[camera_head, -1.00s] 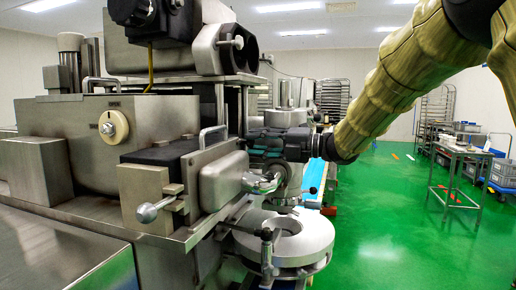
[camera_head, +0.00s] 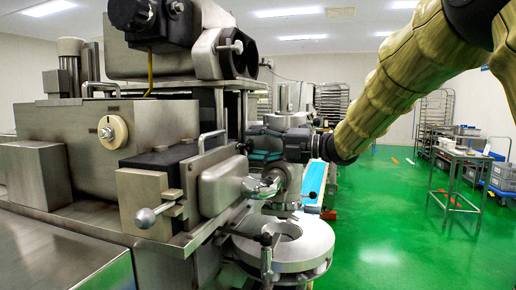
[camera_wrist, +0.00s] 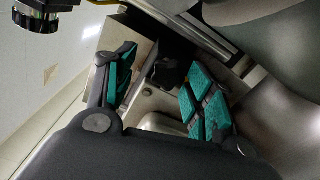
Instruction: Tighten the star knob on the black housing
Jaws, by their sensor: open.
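My gripper (camera_head: 258,147) is at the right of the machine, beyond the rounded steel cover. In the wrist view its two fingers with teal pads (camera_wrist: 162,92) stand wide apart. A dark, lobed part (camera_wrist: 168,72), which looks like the star knob, shows between the fingers, nearer the far side of the gap. I see no clear contact. A black housing block (camera_head: 160,157) lies on top of the lower steel box in the head view. The star knob cannot be made out in the head view.
A steel lever with a ball end (camera_head: 146,217) sticks out in front. A round steel ring table (camera_head: 290,247) stands below my gripper. A black cylindrical part (camera_wrist: 38,15) is at the upper left of the wrist view. Green floor (camera_head: 385,225) to the right is open.

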